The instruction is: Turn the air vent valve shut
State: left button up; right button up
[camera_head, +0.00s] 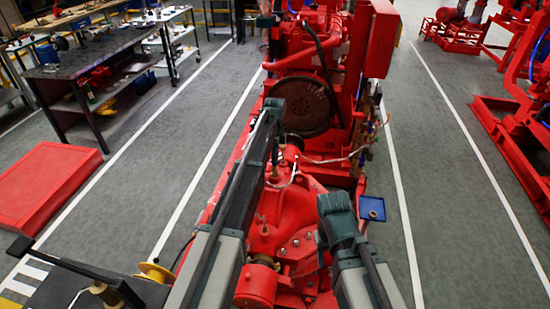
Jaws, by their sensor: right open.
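My left arm reaches up the middle of the view, and its dark gripper (275,166) points down over the red pump. A small brass fitting (272,184) is just below the fingertips, beside a thin curved pale tube. It may be the air vent valve, but it is too small to tell its handle position or whether the fingers touch it. The finger gap cannot be made out. My right arm comes in at the bottom right and ends in a dark joint beside the pump casing (298,238); its fingers do not show.
The red engine with a large dark flywheel (304,106) stands behind the pump. A small blue tray (372,208) is to its right. A workbench (85,67) and a red platform (42,187) are at left.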

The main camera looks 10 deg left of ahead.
pick_arm(q)
jog(key=shift+o, duration=0.4)
jog(key=shift+r, duration=0.1)
notch_tip(320, 180, up, 14)
jog(key=p, duration=1.4)
jog(key=shift+f, duration=0.2)
jog(key=shift+s, duration=0.1)
jog(key=s+d+f+n+b, duration=0.3)
jog(key=s+n, duration=0.1)
jog(key=s, duration=0.9)
jog(key=s+d+f+n+b, duration=0.3)
jog(key=s+d+n, duration=0.1)
jog(key=s, duration=0.9)
jog(key=s+d+f+n+y+b, duration=0.1)
jog(key=s+d+f+n+b, duration=0.3)
jog(key=s, duration=0.9)
jog(key=shift+n, duration=1.2)
